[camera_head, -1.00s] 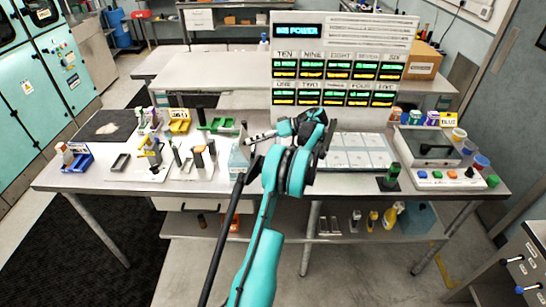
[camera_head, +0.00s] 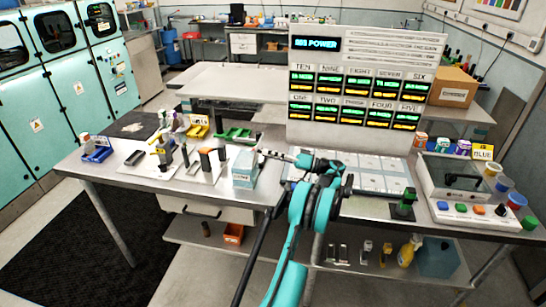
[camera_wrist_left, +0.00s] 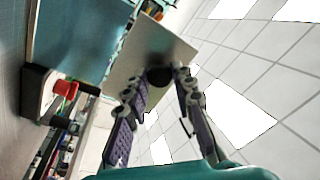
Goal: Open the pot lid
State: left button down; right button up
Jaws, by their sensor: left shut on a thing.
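The pale blue box (camera_head: 244,170), which I take for the pot, stands mid-table. My left gripper (camera_head: 270,154) reaches in sideways by its upper right edge. In the left wrist view a flat grey plate with straight edges (camera_wrist_left: 135,52), apparently the lid, stands out beyond the fingers. A dark round knob (camera_wrist_left: 160,76) on it lies between the fingertips of my left gripper (camera_wrist_left: 163,84), which is shut on it. A blue surface (camera_wrist_left: 75,35), likely the pot, is beside the plate. Whether plate and pot touch is unclear. My right gripper is out of view.
Small tools and holders (camera_head: 205,163) crowd the table left of the box. A tall display panel (camera_head: 365,90) rises behind my arm. A white device with coloured buttons (camera_head: 470,212) and a green-topped item (camera_head: 406,203) stand to the right.

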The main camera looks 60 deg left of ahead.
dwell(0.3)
pick_arm(q)
jog(key=c, duration=1.3)
grip_release()
jog(key=shift+o, duration=0.2)
jog(key=v, duration=1.2)
